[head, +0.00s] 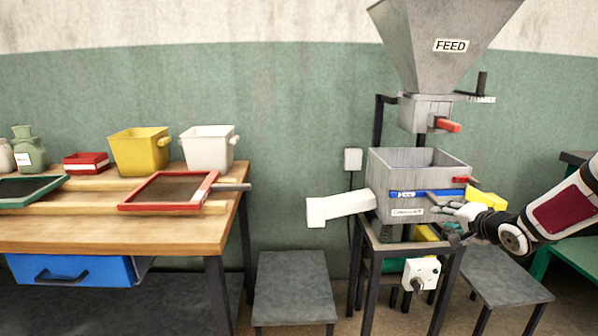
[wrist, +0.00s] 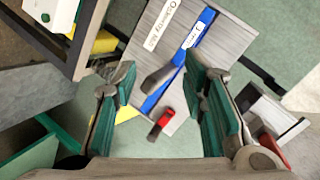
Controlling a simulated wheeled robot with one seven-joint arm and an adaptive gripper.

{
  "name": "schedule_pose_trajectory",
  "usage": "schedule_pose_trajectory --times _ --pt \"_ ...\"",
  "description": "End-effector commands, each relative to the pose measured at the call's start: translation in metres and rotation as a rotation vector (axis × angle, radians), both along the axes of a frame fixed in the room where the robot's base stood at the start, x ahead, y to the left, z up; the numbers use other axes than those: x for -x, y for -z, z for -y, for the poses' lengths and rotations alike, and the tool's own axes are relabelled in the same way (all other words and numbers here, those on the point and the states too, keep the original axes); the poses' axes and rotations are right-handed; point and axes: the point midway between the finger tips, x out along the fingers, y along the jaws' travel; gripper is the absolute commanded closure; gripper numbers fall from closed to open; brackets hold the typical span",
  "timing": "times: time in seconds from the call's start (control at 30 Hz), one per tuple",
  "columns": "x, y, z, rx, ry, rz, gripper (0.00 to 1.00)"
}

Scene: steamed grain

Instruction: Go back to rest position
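My gripper (head: 448,212) is in front of the grey conditioner box (head: 385,180), at its right side in the head view. In the wrist view my gripper (wrist: 165,85) has its two green-padded fingers spread wide apart, with nothing held between them. The box front (wrist: 205,65) shows beyond the fingers, with a blue labelled strip (wrist: 190,40), a dark handle (wrist: 165,72) and a red lever (wrist: 160,126). The blue strip (head: 425,193) also shows in the head view, just above my fingers. Whether a fingertip touches the box cannot be told.
The feed hopper (head: 440,45) stands above the box. A white chute (head: 340,206) sticks out left. A wooden table (head: 110,236) holds yellow and white bins and trays. Low grey stools (head: 293,285) stand on the floor. A green table (head: 575,245) is at the right.

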Motion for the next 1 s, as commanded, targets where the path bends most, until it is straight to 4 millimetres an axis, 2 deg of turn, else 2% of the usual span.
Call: schedule_pose_trajectory --times 0.03,0.17,0.37,0.57,0.7,0.9,1.0 --pt "0.008 -0.01 -0.01 0.088 -0.002 -0.047 0.61" --pt "0.037 -0.026 -0.026 0.286 0.002 -0.182 0.61" --pt "0.103 -0.054 -0.05 0.53 -0.011 -0.389 0.61" --pt "0.19 -0.078 -0.08 0.684 -0.07 -0.591 0.61" --pt "0.26 -0.086 -0.105 0.738 -0.153 -0.721 0.61" --pt "0.363 -0.086 -0.146 0.749 -0.35 -0.87 0.61" --pt "0.406 -0.083 -0.164 0.737 -0.462 -0.917 0.61"
